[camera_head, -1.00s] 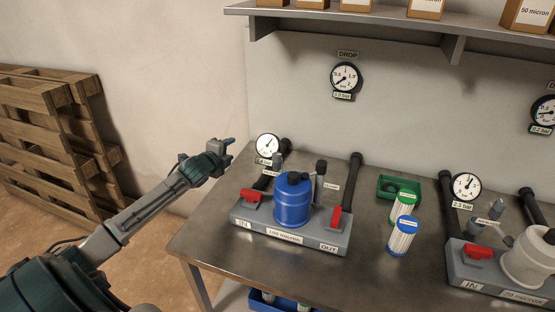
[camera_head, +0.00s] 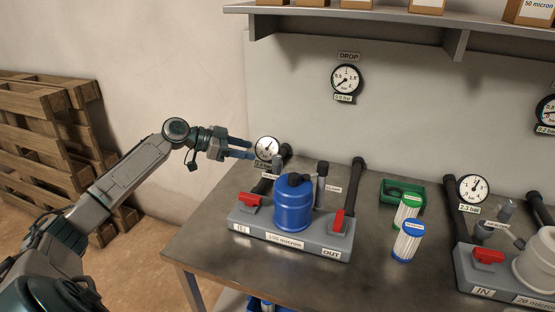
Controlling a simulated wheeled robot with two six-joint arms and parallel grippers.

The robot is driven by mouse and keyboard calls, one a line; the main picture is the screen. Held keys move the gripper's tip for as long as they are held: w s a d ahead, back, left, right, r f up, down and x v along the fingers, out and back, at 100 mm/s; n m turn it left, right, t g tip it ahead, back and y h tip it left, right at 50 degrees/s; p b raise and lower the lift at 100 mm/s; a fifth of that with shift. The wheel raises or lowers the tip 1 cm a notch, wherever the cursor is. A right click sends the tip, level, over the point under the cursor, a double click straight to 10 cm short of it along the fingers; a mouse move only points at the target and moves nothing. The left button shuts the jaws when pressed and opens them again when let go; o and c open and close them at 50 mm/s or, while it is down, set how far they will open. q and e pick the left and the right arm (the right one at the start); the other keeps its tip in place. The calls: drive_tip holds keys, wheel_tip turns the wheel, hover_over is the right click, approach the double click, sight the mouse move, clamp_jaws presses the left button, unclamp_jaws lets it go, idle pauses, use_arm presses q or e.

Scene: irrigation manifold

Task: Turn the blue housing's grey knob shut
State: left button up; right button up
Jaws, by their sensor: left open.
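The blue housing (camera_head: 293,205) stands upright on a grey base marked IN and OUT. My left gripper (camera_head: 251,149) is open and empty. In the picture it is just left of the grey knob, beside the round gauge (camera_head: 266,148), with its fingers pointing right. I cannot tell its depth from the gauge. My right gripper is out of view.
Red handles (camera_head: 250,200) sit on both ends of the blue housing's base. Black pipes (camera_head: 357,186) rise behind. Two filter cartridges (camera_head: 408,242) and a green bin (camera_head: 402,191) stand to the right, then a white housing (camera_head: 537,257). The table's front middle is clear.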

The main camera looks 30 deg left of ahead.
sight(277, 156)
use_arm(q)
drive_tip(key=p+x, duration=0.1)
drive_tip(key=x, duration=0.1)
drive_tip(key=p+x, duration=0.1)
drive_tip(key=x, duration=0.2)
drive_tip(key=shift+w+d+r, duration=0.1)
drive_tip(key=shift+w+d, duration=0.1)
drive_tip(key=shift+d, duration=0.05)
drive_tip(key=p+x, duration=0.1)
drive_tip(key=x, duration=0.2)
drive_tip(key=shift+w+d, duration=0.15)
drive_tip(key=shift+w+d+f, duration=0.55)
drive_tip(key=shift+w+f, duration=0.05)
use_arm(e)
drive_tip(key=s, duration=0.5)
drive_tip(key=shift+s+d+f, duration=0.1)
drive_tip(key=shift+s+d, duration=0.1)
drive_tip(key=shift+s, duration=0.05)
use_arm(q)
drive_tip(key=c, duration=1)
